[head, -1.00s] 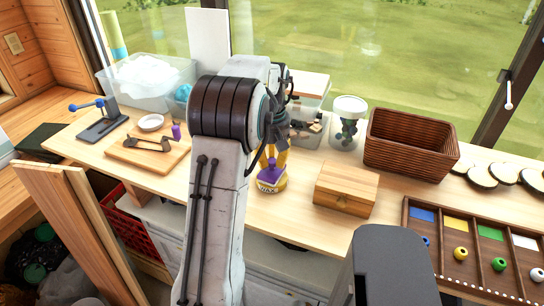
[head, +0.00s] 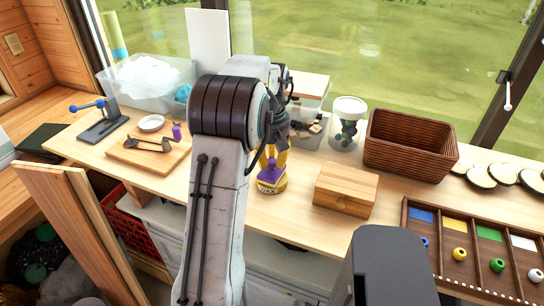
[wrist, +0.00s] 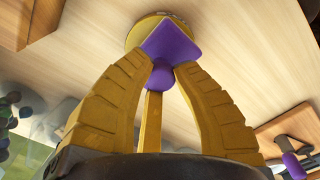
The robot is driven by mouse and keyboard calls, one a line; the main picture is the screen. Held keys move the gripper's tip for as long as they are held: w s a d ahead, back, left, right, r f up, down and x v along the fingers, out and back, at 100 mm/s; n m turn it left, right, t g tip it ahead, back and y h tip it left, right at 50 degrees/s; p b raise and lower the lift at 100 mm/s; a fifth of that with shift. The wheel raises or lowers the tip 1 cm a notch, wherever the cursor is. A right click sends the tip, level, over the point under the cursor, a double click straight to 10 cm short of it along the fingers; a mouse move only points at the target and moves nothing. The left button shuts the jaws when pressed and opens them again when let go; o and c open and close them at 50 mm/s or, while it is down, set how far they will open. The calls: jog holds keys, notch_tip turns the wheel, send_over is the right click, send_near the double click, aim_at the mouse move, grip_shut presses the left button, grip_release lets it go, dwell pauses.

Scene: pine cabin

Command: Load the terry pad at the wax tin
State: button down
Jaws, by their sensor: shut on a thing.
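The terry pad is a purple square with a round knob; it shows in the wrist view (wrist: 170,46) and in the head view (head: 271,173). My gripper (wrist: 161,74) has its yellow fingers shut on the pad's knob. The yellow wax tin (head: 270,186) stands on the bench in the head view, with the pad over its top. In the wrist view the tin's rim (wrist: 136,34) shows behind the pad. I cannot tell whether the pad touches the wax. My arm hides part of the gripper in the head view.
A wooden box (head: 345,190) stands right of the tin, with a wicker basket (head: 410,145) behind it. A clear jar (head: 348,122) stands at the back. A wooden board (head: 147,156) with a dark tool and a purple handle lies to the left.

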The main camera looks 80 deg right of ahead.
aim_at(271, 160)
jog(key=shift+r+p, duration=2.8)
jog(key=shift+r, duration=0.55)
jog(key=shift+w+f, duration=0.1)
